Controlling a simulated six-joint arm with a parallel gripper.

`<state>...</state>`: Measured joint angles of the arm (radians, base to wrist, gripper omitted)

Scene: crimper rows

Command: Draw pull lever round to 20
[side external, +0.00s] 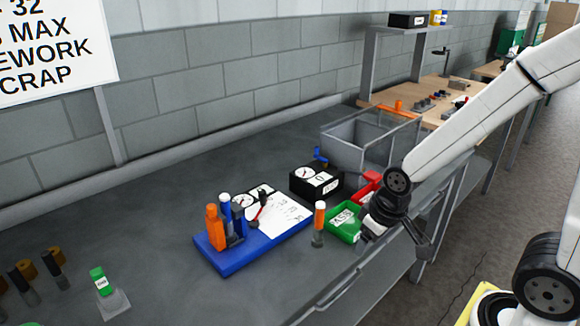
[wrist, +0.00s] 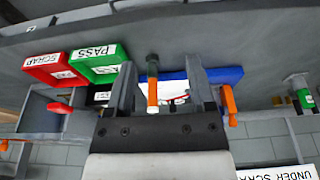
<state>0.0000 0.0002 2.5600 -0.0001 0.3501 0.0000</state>
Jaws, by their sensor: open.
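No label reading "pull" can be made out, so I cannot tell which handle is the pull lever. A blue base (side external: 250,257) carries an orange handle (side external: 214,228), blue-topped handles (side external: 226,207), white dials (side external: 243,201) and a thin red-and-black lever (side external: 261,210). Dial numbers are too small to read. An orange-topped post (side external: 319,218) stands upright in front of the base; it appears between my fingers in the wrist view (wrist: 152,92), apart from them. My gripper (wrist: 160,75) is open and empty, right of the green bin in the side view.
A green PASS bin (wrist: 95,58) and red SCRAP bin (wrist: 47,65) sit beside my gripper. Behind are a black box with a dial (side external: 304,186) and blue lever, and a grey open-topped crate (side external: 350,155). A green-topped block (side external: 99,280) is front left. The bench's back left is clear.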

